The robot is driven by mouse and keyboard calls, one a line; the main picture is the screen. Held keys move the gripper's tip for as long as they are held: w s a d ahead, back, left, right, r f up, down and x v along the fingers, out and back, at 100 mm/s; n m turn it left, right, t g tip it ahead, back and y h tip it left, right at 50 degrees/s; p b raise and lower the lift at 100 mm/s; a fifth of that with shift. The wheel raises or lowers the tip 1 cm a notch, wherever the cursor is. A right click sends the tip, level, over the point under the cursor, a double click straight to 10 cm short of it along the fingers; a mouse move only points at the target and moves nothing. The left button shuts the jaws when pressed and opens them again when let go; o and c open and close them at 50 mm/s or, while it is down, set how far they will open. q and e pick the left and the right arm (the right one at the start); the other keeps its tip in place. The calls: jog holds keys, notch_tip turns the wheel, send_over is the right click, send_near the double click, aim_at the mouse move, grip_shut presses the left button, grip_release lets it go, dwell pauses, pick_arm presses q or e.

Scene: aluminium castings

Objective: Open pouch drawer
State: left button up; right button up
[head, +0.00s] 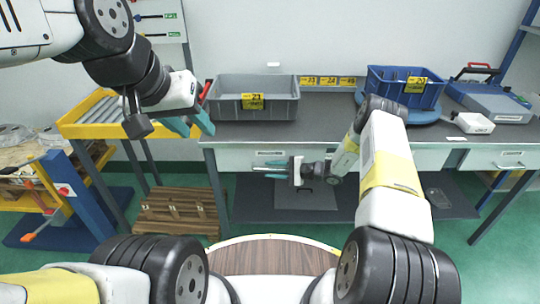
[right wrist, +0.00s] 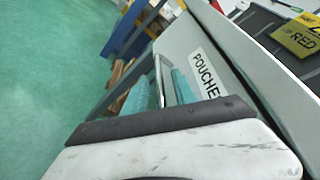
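The pouch drawer (head: 235,160) is the pale left drawer under the grey worktop, and its front looks flush with the bench. Its "POUCHE…" label (right wrist: 208,74) shows in the right wrist view, partly cut off by my gripper. The metal bar handle (right wrist: 159,82) runs between the two teal fingers of my right gripper (right wrist: 160,90). These fingers stand apart with visible gaps to the handle. In the head view my right gripper (head: 274,169) is at the drawer front. My left gripper (head: 190,122) is open and empty, raised left of the grey bin.
A grey bin (head: 230,110) and a blue bin (head: 390,92) stand on the worktop (head: 325,125). Another drawer (head: 490,160) is at the right. A yellow-framed rack (head: 78,130) adjoins the bench at left. A wooden pallet-like stack (head: 175,212) lies below.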

jog(key=shift+w+a+f, duration=0.1)
jog(key=shift+w+a, duration=0.05)
jog(key=shift+a, duration=0.25)
grip_shut()
dwell(1.2)
